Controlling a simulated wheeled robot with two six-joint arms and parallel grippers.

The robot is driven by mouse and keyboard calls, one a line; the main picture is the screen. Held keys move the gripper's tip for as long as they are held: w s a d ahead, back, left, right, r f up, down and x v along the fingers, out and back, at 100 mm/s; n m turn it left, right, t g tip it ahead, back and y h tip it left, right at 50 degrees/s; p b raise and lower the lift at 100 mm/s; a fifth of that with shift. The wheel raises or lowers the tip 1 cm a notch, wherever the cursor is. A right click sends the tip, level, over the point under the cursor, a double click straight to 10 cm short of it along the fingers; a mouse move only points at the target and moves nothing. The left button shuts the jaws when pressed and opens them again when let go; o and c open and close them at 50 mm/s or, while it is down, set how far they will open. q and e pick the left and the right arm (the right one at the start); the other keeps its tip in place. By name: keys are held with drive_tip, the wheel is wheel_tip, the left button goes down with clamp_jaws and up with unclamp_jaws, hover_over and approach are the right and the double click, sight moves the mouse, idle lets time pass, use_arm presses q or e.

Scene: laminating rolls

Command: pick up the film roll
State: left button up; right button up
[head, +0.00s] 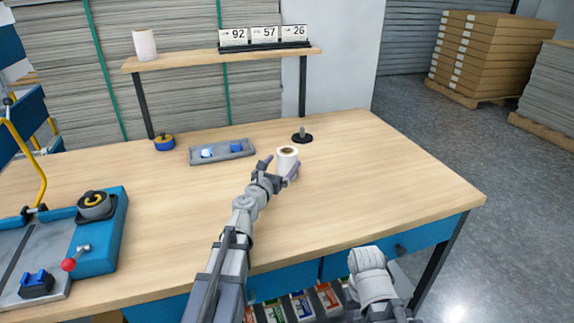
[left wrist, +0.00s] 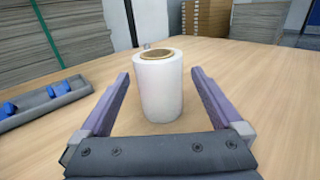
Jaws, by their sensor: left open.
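The film roll (head: 286,158) is a white upright cylinder with a brown core, standing on the wooden table. In the left wrist view the film roll (left wrist: 159,88) stands between the two purple fingers. My left gripper (head: 279,168) is open around the roll, with a visible gap on each side; its fingers also show in the left wrist view (left wrist: 160,92). The near lower part of the roll is partly hidden by the gripper in the head view. My right arm shows at the bottom of the head view, but its fingertips are not visible.
A grey tray (head: 222,153) with blue items lies left of the roll. A black spindle stand (head: 302,136) is just behind it. A blue-yellow tape roll (head: 165,143) and a blue machine (head: 97,240) are further left. A shelf (head: 225,58) stands behind. The table's right side is clear.

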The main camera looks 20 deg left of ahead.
use_arm(q)
drive_tip(key=w, duration=0.5)
drive_tip(key=shift+d+f+b, duration=0.2)
drive_tip(key=shift+f+b, duration=0.1)
drive_tip(key=shift+f, duration=0.1)
drive_tip(key=shift+s, duration=0.1)
drive_tip(key=c, duration=1.4)
